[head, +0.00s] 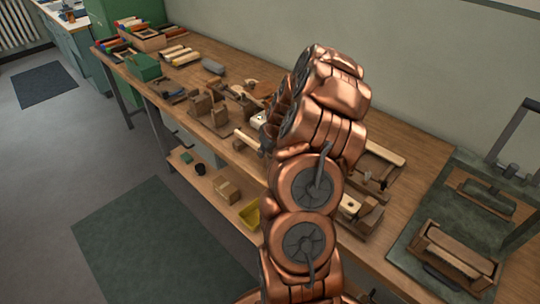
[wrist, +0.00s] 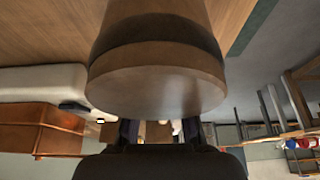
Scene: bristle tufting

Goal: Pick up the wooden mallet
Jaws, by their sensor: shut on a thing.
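The wooden mallet (wrist: 156,85) fills the upper middle of the wrist view, with a broad round end and a darker band behind it. My gripper (wrist: 160,131) is shut on it, and the finger parts show just below the round end. The exact grip point is hidden behind the mallet. In the head view my gripper (head: 268,137) is at the left side of my copper arm, over the workbench, and largely covered by the arm. A pale wooden bar (head: 246,140) shows beside it; I cannot tell whether this is part of the mallet.
A brush block (head: 455,253) lies on a dark mat at right. A yellow bin (head: 249,213) stands on the lower shelf. The floor at left is open.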

